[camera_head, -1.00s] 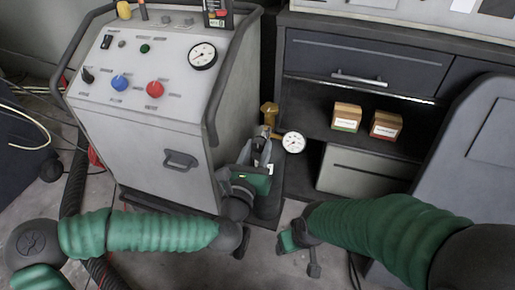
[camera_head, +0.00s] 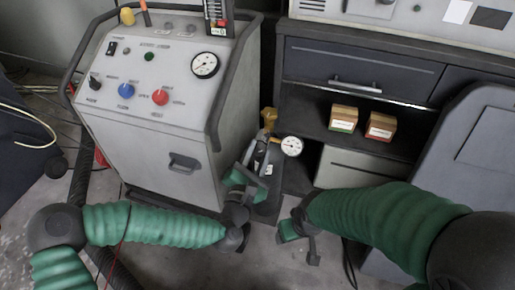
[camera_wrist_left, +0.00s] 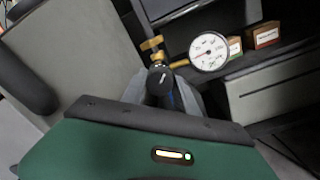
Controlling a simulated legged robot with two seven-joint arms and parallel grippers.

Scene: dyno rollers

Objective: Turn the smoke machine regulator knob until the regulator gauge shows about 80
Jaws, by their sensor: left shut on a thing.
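The regulator has a brass fitting (camera_head: 269,117) and a round white gauge (camera_head: 291,146). In the left wrist view, the gauge (camera_wrist_left: 209,51) faces me, but its needle reading is too small to tell surely. The black regulator knob (camera_wrist_left: 161,81) with a white mark is just left of and below the gauge in that view. My left gripper (camera_head: 257,163) is shut on the knob, its grey fingers at the knob's sides. In the head view the gripper mostly hides the knob. My right gripper (camera_head: 313,250) hangs low near the floor, away from the regulator; its jaws are unclear.
The grey control machine (camera_head: 150,130) with its own gauge (camera_head: 205,65), red and blue knobs stands at left. A dark cabinet (camera_head: 340,62) stands behind, with two small boxes (camera_head: 344,118) (camera_head: 380,125) on its shelf. A grey panel (camera_head: 480,150) is at right.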

